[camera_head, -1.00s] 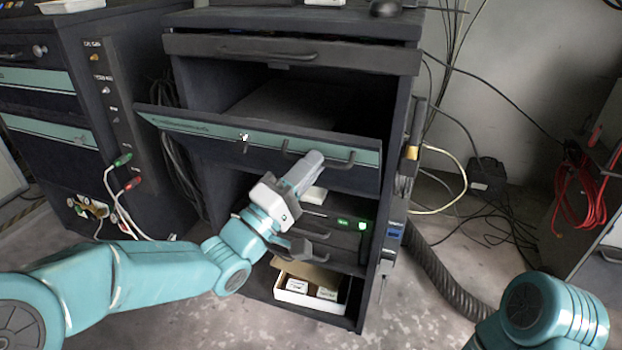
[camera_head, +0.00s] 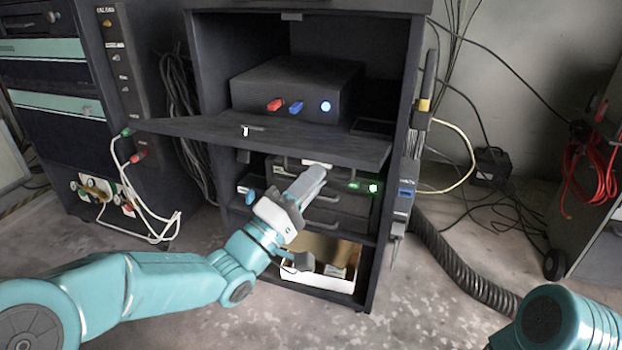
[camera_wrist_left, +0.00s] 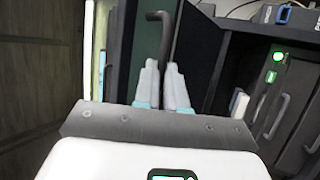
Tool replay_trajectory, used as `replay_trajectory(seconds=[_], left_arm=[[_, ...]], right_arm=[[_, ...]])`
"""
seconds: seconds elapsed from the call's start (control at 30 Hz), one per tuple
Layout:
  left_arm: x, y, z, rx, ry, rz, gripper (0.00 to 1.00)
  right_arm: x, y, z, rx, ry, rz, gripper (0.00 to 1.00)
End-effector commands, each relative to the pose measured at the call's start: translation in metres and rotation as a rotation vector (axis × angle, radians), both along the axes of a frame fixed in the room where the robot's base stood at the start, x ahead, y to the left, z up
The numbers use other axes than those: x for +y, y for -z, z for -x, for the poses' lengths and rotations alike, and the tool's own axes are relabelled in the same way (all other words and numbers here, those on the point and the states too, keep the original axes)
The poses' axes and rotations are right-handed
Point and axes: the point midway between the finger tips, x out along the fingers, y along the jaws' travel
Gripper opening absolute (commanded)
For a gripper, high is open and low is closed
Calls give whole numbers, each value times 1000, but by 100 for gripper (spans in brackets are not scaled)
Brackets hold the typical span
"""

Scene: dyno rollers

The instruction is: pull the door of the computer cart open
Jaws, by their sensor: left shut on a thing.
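The cart's door (camera_head: 290,143) is a dark flap hinged along its lower edge. It is folded down to nearly level, sticking out from the cart (camera_head: 408,110). A small key (camera_head: 245,131) sits at its edge. My left gripper (camera_head: 316,172) is below the door's front edge. In the left wrist view my left gripper's pale fingers (camera_wrist_left: 162,86) are shut on the dark door handle (camera_wrist_left: 161,32). The handle is hidden under the door in the head view. Only a teal part of my right arm shows at the lower right; its gripper is out of view.
Inside the opened compartment stands a black box (camera_head: 297,88) with red and blue plugs and a lit button. Below are drawers with a green light (camera_head: 373,188) and an open carton (camera_head: 320,270). Another cabinet (camera_head: 60,120) stands left; a thick hose (camera_head: 450,275) lies right.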

Motion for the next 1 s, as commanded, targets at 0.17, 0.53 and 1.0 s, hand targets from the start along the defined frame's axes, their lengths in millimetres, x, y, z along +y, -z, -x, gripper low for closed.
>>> replay_trajectory(seconds=[0.17,0.53,1.0], left_arm=[[0,24,-4,12,-5,-2,0],[0,32,-6,13,-7,-2,0],[0,30,-3,7,-5,-1,35]], right_arm=[[-2,18,-11,-36,5,7,43],[-3,23,-18,-59,7,12,43],[-3,23,-17,-58,7,11,43]])
